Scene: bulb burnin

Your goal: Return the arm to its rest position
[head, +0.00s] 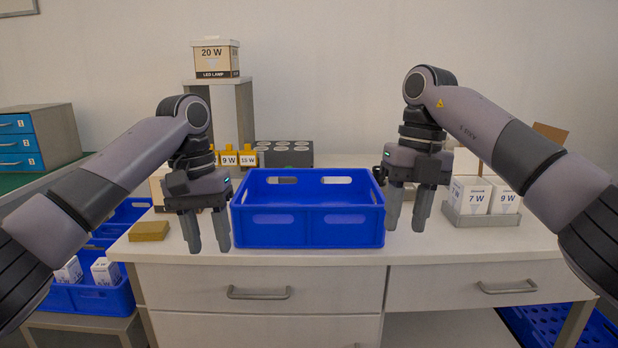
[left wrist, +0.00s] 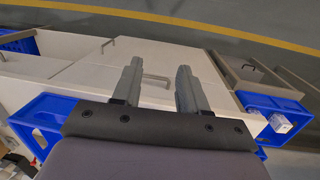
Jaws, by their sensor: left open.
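My left gripper (head: 208,240) hangs fingers down at the front left of the table, beside the left end of the blue crate (head: 308,240). Its two grey fingers are apart with nothing between them. The left wrist view shows the same gripper (left wrist: 158,78) open and empty above the cabinet front (left wrist: 140,55). My right gripper (head: 407,222) hangs fingers down just right of the blue crate. Its fingers are also apart and empty. Both arms reach in from the sides, bent at the elbow.
A brown box (head: 149,231) lies left of my left gripper. A grey tray (head: 480,218) with 7 W and 9 W boxes stands right. A bulb tester (head: 285,154) and 20 W box (head: 215,59) stand behind. Blue bins (head: 95,298) with white boxes sit lower left.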

